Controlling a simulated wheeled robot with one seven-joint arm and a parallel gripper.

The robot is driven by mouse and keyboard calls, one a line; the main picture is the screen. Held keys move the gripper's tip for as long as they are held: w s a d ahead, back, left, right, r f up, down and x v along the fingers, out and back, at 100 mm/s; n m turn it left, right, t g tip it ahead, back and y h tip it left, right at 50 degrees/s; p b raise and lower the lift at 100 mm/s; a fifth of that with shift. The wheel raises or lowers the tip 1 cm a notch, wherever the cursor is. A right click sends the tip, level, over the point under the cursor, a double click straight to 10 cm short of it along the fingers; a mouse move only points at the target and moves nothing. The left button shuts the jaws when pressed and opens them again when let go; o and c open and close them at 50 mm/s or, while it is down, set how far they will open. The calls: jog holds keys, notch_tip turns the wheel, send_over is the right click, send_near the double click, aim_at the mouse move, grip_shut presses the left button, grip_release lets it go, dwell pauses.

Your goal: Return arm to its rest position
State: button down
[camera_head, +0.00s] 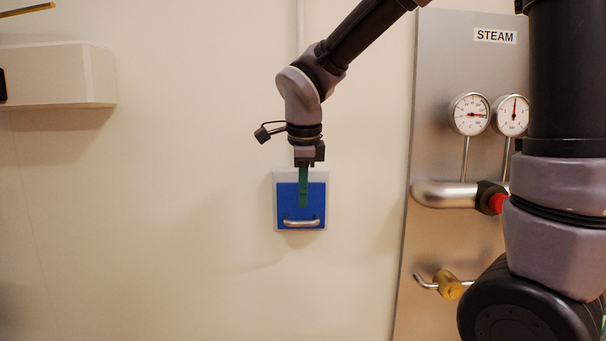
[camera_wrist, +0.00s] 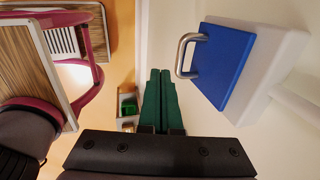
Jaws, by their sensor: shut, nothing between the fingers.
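My gripper (camera_head: 303,188) hangs from my bent arm, pointing down in front of the wall in the head view. Its green fingers are together with nothing between them. They overlap the blue panel (camera_head: 287,208) of a small wall box in that picture. In the wrist view the shut green fingers of my gripper (camera_wrist: 161,78) point up the picture. The blue panel (camera_wrist: 223,65) with its metal handle (camera_wrist: 183,55) is to their right, apart from them.
A pale box (camera_head: 62,76) is on the wall at the left. The wrist view shows wood-topped furniture with a dark pink frame (camera_wrist: 97,45) at left.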

jog(key=s+r, duration=0.3)
jog(key=r, duration=0.2)
jog(key=s+d+r+n+t+y, duration=0.1)
jog(key=s+d+r+n+t, duration=0.1)
jog(key=d+n, duration=0.5)
jog(key=s+d+r+n+t+y, duration=0.1)
jog(key=s+d+n+t, duration=0.1)
jog(key=s+d+n, duration=0.2)
jog(key=shift+s+d+r+n, duration=0.3)
jog(key=shift+d+n, duration=1.3)
jog(key=shift+d, duration=2.75)
jog(key=shift+w+r, duration=0.1)
jog(key=shift+w, duration=0.05)
